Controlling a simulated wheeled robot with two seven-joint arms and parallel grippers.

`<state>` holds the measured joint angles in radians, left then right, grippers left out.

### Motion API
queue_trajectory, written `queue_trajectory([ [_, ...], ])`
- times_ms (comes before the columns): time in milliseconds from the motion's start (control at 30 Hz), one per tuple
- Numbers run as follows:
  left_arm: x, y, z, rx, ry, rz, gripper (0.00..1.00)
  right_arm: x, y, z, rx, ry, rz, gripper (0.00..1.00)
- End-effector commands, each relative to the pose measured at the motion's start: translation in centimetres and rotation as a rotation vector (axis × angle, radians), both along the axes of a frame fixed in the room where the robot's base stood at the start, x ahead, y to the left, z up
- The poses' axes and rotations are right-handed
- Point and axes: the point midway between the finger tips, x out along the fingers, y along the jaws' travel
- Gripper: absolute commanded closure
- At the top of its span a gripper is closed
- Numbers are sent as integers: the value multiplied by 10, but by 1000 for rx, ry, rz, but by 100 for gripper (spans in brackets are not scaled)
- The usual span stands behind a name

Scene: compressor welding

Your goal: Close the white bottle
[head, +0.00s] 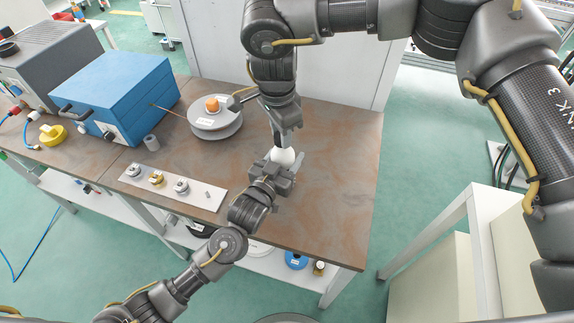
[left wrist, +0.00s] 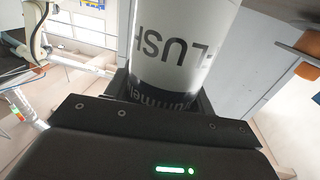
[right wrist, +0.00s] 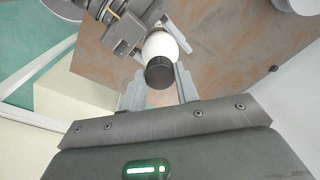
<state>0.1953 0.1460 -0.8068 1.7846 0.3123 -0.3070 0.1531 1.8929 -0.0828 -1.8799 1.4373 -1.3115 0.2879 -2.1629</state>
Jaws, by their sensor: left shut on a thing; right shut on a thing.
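The white bottle (head: 283,157) is above the right part of the brown table, between my two grippers. My left gripper (head: 279,171) is shut on its body from the near side. The left wrist view shows the bottle (left wrist: 180,50) close up, with large dark lettering. My right gripper (head: 285,138) comes down from above and is shut on the black cap (right wrist: 160,72). In the right wrist view the cap is at the end of the white bottle (right wrist: 160,46), between the fingers. Whether the cap is fully tightened cannot be told.
A round grey device (head: 215,128) with an orange knob stands left of the right gripper. A metal plate (head: 205,194) with several small fittings lies left of my left gripper. A blue box (head: 125,98) stands further left. The table's right part (head: 345,165) is clear.

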Motion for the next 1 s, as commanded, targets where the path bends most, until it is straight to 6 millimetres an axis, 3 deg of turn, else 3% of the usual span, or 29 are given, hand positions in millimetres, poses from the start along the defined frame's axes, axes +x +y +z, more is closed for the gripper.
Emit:
queue_trajectory([
  [333, 0, 0, 1, -1, -2, 0, 100, 0, 0, 0, 0, 0, 0, 97],
  [367, 0, 0, 1, -1, -2, 0, 100, 0, 0, 0, 0, 0, 0, 65],
  [500, 0, 0, 1, -1, -2, 0, 100, 0, 0, 0, 0, 0, 0, 48],
  [833, 0, 0, 1, -1, -2, 0, 100, 0, 0, 2, 0, 0, 0, 48],
  [1000, 0, 0, 1, -1, -2, 0, 100, -1, 1, 18, 1, -3, 0, 48],
])
